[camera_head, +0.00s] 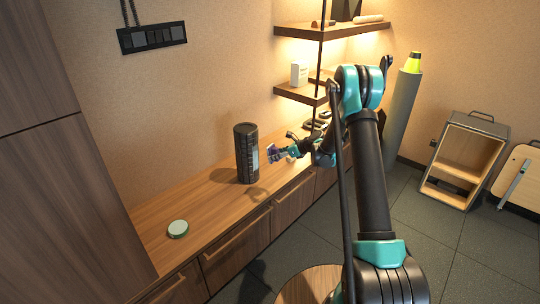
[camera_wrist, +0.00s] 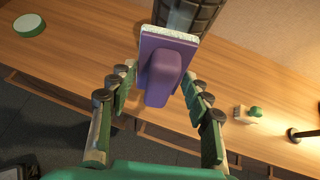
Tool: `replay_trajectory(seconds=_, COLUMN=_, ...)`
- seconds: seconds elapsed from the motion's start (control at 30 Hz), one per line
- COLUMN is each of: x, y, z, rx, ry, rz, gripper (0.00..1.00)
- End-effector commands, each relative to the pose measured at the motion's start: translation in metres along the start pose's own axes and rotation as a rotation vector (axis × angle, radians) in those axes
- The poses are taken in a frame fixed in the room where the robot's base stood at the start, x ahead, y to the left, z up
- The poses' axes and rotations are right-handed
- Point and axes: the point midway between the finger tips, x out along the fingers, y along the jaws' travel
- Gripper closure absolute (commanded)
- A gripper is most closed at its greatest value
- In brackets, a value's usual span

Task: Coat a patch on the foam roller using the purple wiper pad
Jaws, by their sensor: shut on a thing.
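The foam roller (camera_head: 246,153) is a dark ribbed cylinder standing upright on the wooden counter. A paler grey area shows on its side, and its lower part also shows at the top of the wrist view (camera_wrist: 207,14). My gripper (camera_head: 283,152) is to the right of the roller, level with its middle. It is shut on the purple wiper pad (camera_wrist: 165,72), with a finger on each side of the handle. The pad's whitish face (camera_wrist: 168,32) is toward the roller. In the head view the pad (camera_head: 272,154) looks slightly apart from the roller; contact is hard to judge.
Wooden shelves (camera_head: 300,92) hang behind my arm. A small white block with a green knob (camera_wrist: 247,114) stands right of my gripper. The counter between container and roller is clear.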

Motion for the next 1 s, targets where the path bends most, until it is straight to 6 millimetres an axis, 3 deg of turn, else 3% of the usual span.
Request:
replay_trajectory(seconds=0.2, x=0.031, y=0.001, z=0.01, rx=0.082, ry=-0.158, rz=-0.149, gripper=0.74)
replay_trajectory(seconds=1.0, x=0.08, y=-0.011, z=0.041, rx=0.092, ry=-0.195, rz=-0.185, gripper=0.74)
